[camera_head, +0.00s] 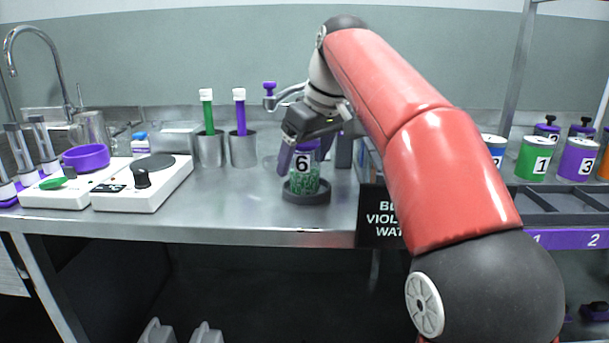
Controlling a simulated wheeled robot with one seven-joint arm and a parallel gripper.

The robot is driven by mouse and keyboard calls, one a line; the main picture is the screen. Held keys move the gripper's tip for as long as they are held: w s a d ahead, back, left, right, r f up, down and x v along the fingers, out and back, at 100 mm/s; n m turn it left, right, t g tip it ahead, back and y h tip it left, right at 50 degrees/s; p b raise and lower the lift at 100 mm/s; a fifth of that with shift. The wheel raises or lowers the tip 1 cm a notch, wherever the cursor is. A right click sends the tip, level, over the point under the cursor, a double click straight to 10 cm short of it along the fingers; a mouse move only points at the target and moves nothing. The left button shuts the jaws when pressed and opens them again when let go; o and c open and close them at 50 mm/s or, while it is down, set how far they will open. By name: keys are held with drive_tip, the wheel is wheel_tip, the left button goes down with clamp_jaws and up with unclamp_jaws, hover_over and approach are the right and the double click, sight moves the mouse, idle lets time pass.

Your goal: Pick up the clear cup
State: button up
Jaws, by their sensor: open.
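A clear cup-like jar (304,180) marked 6, with green bits inside, stands upright in a dark round holder (306,196) near the counter's front edge. Its top looks purple and is partly covered by my gripper. My gripper (304,150) points down at the jar's top from above, with one finger to the left of the jar and the other side near its right. The fingers are open, and I cannot tell whether they touch the jar.
White devices (143,184) stand on the left counter, with a sink tap (40,60) behind. A black sign (380,217) hangs at the front edge. Numbered jars (533,159) and a rack (560,200) stand right.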

drive_tip(key=shift+c, duration=0.5)
drive_tip(key=c, duration=1.1)
drive_tip(key=shift+r, duration=0.1)
drive_tip(key=shift+r, duration=0.1)
